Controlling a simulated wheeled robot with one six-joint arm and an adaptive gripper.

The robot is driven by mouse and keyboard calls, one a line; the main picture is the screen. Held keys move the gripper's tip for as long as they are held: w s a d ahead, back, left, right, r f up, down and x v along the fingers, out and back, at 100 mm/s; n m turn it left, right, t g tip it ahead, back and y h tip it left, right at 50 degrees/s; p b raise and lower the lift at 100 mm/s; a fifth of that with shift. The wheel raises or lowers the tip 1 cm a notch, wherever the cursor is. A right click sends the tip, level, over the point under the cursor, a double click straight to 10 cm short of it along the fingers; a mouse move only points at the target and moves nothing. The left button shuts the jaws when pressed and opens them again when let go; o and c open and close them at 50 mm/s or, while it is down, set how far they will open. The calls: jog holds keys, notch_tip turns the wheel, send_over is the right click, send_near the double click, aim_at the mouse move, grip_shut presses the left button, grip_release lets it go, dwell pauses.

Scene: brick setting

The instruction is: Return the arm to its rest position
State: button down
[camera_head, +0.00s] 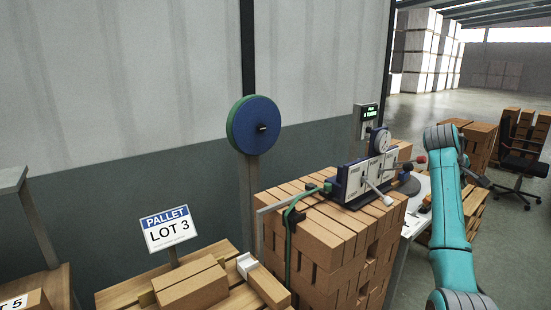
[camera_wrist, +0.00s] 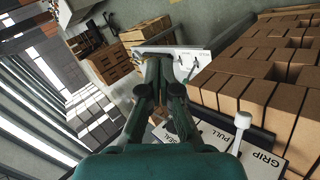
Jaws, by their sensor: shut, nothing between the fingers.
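My teal arm (camera_head: 452,215) rises at the right of the head view, bent at its upper joint beside the strapping machine. My gripper (camera_wrist: 158,62) shows in the wrist view, dark green, with its fingers together and nothing held. I cannot make out the gripper clearly in the head view. The machine (camera_head: 368,178) has white panels, levers and a round dial, and stands on a brick stack (camera_head: 320,228). In the wrist view its panel (camera_wrist: 268,157), marked GRIP, lies at the lower right, apart from the fingers. A white lever (camera_wrist: 240,128) stands by it.
A blue-green reel (camera_head: 253,125) stands on a post behind the stack. A LOT 3 sign (camera_head: 169,229) stands over a pallet of bricks (camera_head: 195,287) at the front left. A black chair (camera_head: 522,165) and more brick stacks (camera_head: 478,142) are at the right. Open floor lies beyond.

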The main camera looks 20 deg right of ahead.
jog(key=w+a+f+n+t, duration=0.1)
jog(key=a+f, duration=0.4)
jog(key=f, duration=0.5)
jog(key=a+f+t, duration=0.2)
jog(key=a+f, duration=0.3)
jog(key=f, duration=0.4)
jog(key=w+a+f+n+t, duration=0.1)
jog(key=a+f, duration=0.4)
jog(key=f, duration=0.5)
jog(key=s+a+f+t+y, duration=0.2)
jog(key=s+a+f, duration=0.55)
jog(key=a, duration=0.25)
jog(key=s+a+f+t+y, duration=0.1)
jog(key=s+a+f+t, duration=0.1)
jog(key=s+a+f, duration=0.55)
jog(key=s+a+f+t+y, duration=0.1)
jog(key=s+a+t+y, duration=0.1)
jog(key=s+a, duration=0.8)
jog(key=s+a+f+t+y, duration=0.1)
jog(key=s+a+y, duration=0.1)
jog(key=s+a, duration=0.75)
jog(key=s+a+r+m+t+y, duration=0.2)
jog(key=s+a+r, duration=0.1)
jog(key=s+r, duration=1.3)
jog(key=v, duration=0.4)
jog(key=shift+f, duration=0.35)
